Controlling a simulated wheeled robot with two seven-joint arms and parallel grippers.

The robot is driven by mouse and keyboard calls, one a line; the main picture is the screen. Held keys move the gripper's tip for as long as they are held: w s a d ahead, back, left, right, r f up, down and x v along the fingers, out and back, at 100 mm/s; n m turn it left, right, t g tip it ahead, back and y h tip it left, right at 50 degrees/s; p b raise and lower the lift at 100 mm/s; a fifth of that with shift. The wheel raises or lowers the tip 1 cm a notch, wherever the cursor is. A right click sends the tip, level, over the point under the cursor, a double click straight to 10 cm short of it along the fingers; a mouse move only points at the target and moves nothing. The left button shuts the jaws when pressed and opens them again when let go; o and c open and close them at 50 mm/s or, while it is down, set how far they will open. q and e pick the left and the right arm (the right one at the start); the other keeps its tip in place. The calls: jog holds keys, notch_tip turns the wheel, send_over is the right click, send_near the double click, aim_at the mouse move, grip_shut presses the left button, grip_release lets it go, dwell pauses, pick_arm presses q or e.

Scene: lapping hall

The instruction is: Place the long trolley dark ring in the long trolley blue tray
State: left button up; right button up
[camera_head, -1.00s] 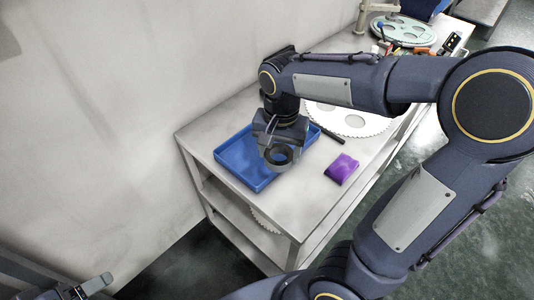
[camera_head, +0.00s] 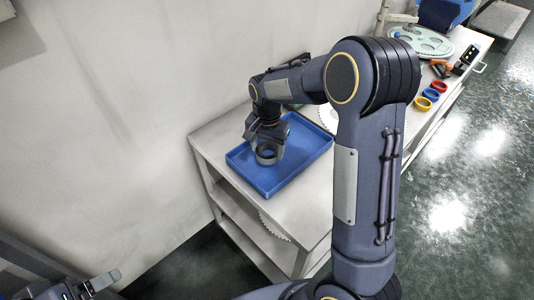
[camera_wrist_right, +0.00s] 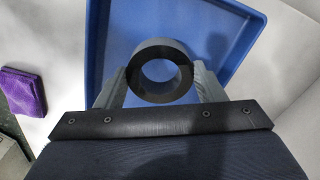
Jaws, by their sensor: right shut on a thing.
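The dark ring (camera_head: 267,154) is held between the fingers of my right gripper (camera_head: 267,141). In the right wrist view, the ring (camera_wrist_right: 161,72) sits between both fingertips with its hole facing the camera. The blue tray (camera_head: 308,152) lies on the long trolley, and the ring is over its left part; I cannot tell whether the ring touches the tray floor. The tray (camera_wrist_right: 110,40) also fills the background of the wrist view. My left gripper (camera_head: 98,285) is partly visible at the bottom left, away from the trolley; its opening is unclear.
The long trolley top (camera_head: 212,138) stands against the wall. A purple object (camera_wrist_right: 22,92) lies beside the tray. Small coloured rings (camera_head: 432,94) and a green disc (camera_head: 420,41) are further back.

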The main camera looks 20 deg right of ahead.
aim_at(267, 156)
jog(key=shift+w+f, duration=0.2)
jog(key=shift+f, duration=1.55)
jog(key=shift+f, duration=0.1)
jog(key=shift+f, duration=0.15)
jog(key=o, duration=1.1)
